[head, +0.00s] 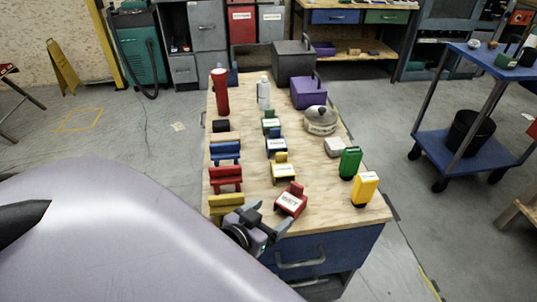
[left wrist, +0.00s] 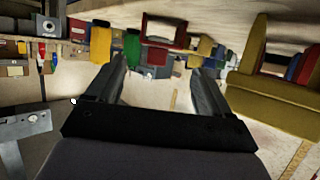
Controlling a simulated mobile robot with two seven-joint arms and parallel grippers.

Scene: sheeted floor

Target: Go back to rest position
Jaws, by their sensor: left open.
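My left gripper (head: 270,210) is at the front edge of the wooden-topped workbench (head: 245,175), between a yellow bench-shaped block (head: 225,206) and a red labelled block (head: 291,201). In the left wrist view the two fingers of my left gripper (left wrist: 161,75) are spread apart with nothing between them. That view is tilted, and the yellow block (left wrist: 275,100) is large at its right. My right gripper is not in view.
Several coloured blocks stand in rows on the workbench, with a red cylinder (head: 220,92), a kettle-like pot (head: 320,120) and a purple box (head: 307,93) farther back. A blue cart (head: 460,150) stands at right. Floor between cart and workbench is clear.

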